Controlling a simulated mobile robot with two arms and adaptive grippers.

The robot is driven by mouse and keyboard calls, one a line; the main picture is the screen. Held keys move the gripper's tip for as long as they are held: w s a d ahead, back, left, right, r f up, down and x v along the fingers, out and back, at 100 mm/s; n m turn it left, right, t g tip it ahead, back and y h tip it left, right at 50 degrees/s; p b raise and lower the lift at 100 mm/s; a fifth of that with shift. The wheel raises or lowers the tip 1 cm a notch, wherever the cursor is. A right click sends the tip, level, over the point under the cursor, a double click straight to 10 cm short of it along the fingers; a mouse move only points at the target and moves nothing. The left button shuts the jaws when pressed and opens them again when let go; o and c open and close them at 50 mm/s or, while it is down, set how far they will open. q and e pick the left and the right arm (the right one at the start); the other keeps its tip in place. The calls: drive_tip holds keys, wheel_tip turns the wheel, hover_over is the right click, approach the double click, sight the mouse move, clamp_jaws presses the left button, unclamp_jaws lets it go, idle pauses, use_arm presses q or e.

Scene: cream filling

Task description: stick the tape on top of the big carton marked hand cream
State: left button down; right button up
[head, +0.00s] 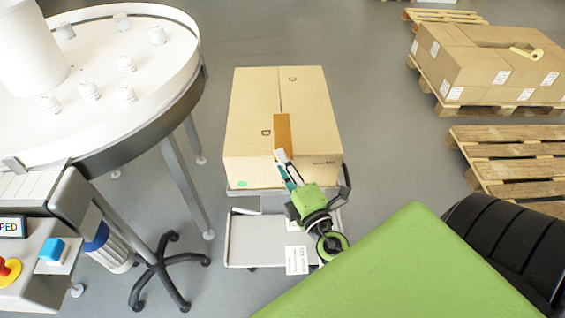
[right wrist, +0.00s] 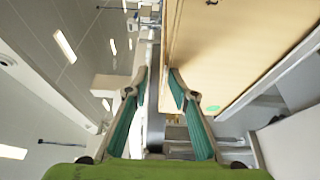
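The big cardboard carton (head: 250,110) stands on a trolley in the middle of the head view, with small print on its front right. A brown strip of tape (head: 283,130) shows over the front part of its top, along the middle seam. I cannot tell whether the whole strip lies flat. My right gripper (head: 282,165) is at the carton's front edge by the near end of the tape. In the right wrist view its fingertips (right wrist: 158,80) are apart with nothing seen between them, and the carton (right wrist: 240,45) is beside them. My left gripper is out of view.
A round white table (head: 105,50) with several small jars stands left. Right are a pallet of cartons (head: 480,65) with a yellow object (head: 526,53) on top, and an empty pallet (head: 515,160). Floor behind the carton is clear.

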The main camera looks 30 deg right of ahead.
drive_tip(key=s+a, duration=0.2)
drive_tip(key=s, duration=1)
